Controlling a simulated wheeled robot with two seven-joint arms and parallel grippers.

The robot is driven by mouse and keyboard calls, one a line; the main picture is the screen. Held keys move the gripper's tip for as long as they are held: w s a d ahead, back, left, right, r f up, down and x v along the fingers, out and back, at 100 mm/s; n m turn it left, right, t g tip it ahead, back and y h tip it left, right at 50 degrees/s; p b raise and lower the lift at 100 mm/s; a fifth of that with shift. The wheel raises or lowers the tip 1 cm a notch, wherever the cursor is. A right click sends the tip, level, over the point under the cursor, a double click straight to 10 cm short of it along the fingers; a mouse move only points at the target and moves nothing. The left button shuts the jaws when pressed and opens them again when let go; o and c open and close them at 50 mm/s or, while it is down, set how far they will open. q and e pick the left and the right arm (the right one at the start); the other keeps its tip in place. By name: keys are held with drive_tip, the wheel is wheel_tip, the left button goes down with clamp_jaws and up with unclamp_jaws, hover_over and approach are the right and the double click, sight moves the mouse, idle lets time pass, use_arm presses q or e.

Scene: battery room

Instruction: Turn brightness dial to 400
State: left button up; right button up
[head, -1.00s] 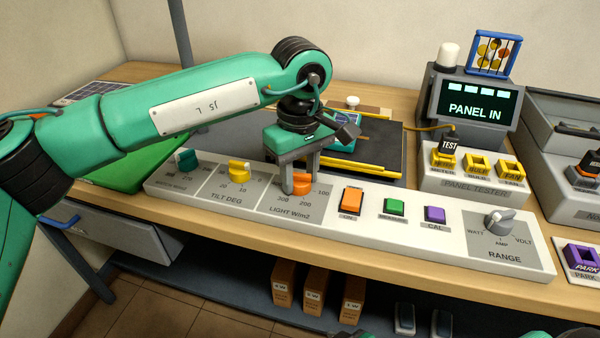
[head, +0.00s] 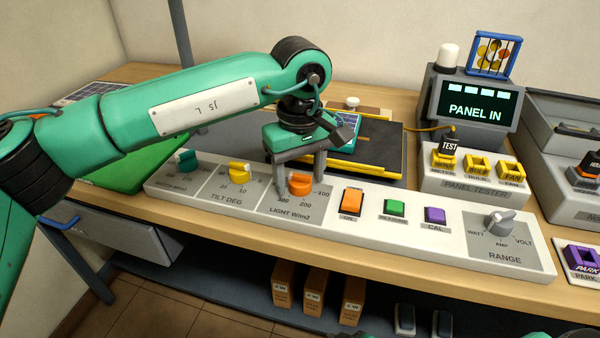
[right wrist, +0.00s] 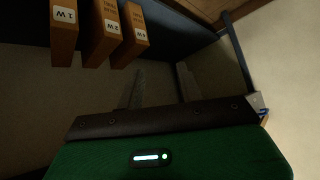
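The brightness dial is the orange knob (head: 300,185) marked LIGHT W/m2 on the white console (head: 460,250). Scale numbers show around its front, and the gripper partly hides its back. My left gripper (head: 299,176) is over this dial, pointing down. Its two grey fingers stand apart on either side of the knob, with a visible gap at the left finger. My right gripper (right wrist: 160,88) shows in the right wrist view with its fingers apart and nothing between them, low in front of the bench.
The yellow tilt knob (head: 239,173) and a green knob (head: 186,160) sit left of the dial. The orange button (head: 351,201) is close on its right. A black tray with a small panel lies behind. The tester screen (head: 470,107) reads PANEL IN.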

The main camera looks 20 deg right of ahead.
sight(300, 174)
use_arm(q)
wheel_tip(300, 174, up, 14)
drive_tip(key=p, duration=0.1)
drive_tip(key=shift+f+p, duration=0.15)
drive_tip(key=shift+p, duration=0.15)
use_arm(e)
drive_tip(key=d, duration=0.1)
drive_tip(key=s+d+g+h, duration=0.1)
drive_tip(key=s+d+g, duration=0.1)
drive_tip(key=shift+d+r, duration=0.15)
drive_tip(key=shift+r, duration=0.2)
drive_tip(key=shift+s, duration=0.1)
